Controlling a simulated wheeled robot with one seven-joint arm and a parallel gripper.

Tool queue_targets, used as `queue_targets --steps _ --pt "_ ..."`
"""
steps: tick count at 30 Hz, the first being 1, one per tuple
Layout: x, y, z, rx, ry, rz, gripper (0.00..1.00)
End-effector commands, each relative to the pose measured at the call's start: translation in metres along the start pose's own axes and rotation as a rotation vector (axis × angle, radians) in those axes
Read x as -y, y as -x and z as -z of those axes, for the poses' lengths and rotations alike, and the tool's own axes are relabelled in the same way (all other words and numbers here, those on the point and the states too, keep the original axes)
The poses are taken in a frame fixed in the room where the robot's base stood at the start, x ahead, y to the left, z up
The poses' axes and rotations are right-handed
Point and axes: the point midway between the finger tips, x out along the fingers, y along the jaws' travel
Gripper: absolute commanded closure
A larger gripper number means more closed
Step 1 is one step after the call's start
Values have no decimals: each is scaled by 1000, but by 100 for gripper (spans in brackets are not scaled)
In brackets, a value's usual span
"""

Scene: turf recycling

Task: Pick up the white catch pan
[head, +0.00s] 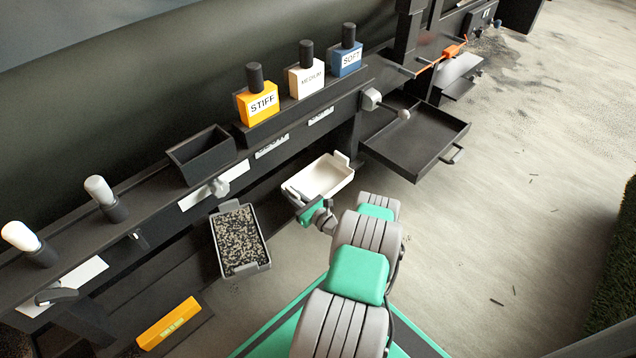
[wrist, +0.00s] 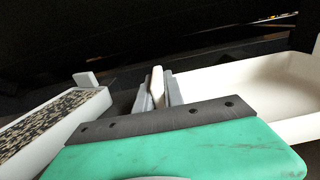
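The white catch pan (head: 325,178) is a shallow open tray with a raised tab at each end, below the dark bench in the head view. It looks empty. In the wrist view the pan (wrist: 280,90) fills the right side, partly hidden by my green gripper body. My gripper (head: 306,212) is at the pan's near-left end. In the wrist view, my gripper fingers (wrist: 160,92) stand close on either side of an upright white tab and appear shut on it. The fingertip contact is small and partly hidden.
A pan of speckled granules (head: 240,240) sits left of my gripper and also shows in the wrist view (wrist: 55,125). A black tray (head: 418,140) juts out at right. Yellow, white and blue blocks stand on the bench. Open floor (head: 500,220) lies to the right.

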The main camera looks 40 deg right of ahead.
Motion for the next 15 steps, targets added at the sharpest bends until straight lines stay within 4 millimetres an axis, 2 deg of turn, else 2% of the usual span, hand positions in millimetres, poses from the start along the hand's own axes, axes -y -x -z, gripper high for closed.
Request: queue_targets --steps 3,15 --pt "0 0 0 0 -1 1 100" --pt "2 1 1 -1 -1 3 100"
